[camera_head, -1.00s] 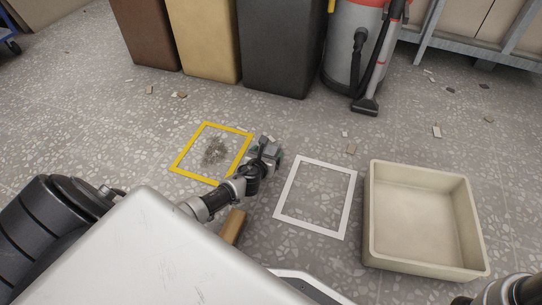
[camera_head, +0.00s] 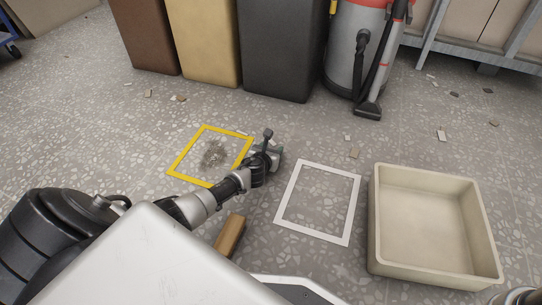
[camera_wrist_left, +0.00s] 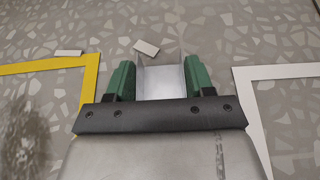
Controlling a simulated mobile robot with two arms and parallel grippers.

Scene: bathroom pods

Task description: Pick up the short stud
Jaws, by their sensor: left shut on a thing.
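The short stud (camera_wrist_left: 165,80) is a grey metal channel with raised side walls in the left wrist view. It sits between the two green finger pads of my left gripper (camera_wrist_left: 164,82), which is shut on it. In the head view my left gripper (camera_head: 274,154) is low over the floor, between the yellow and white frames, and the stud is hard to make out there. I cannot tell whether the stud touches the floor. My right gripper is not in view.
A yellow floor frame (camera_head: 181,157) surrounds a dusty patch. A white floor frame (camera_head: 319,237) lies to its right, then a beige open tray (camera_head: 421,274). A wooden block (camera_head: 230,236) lies nearer me. Bins (camera_head: 283,45) and a vacuum (camera_head: 357,50) stand behind. Small chips are scattered about.

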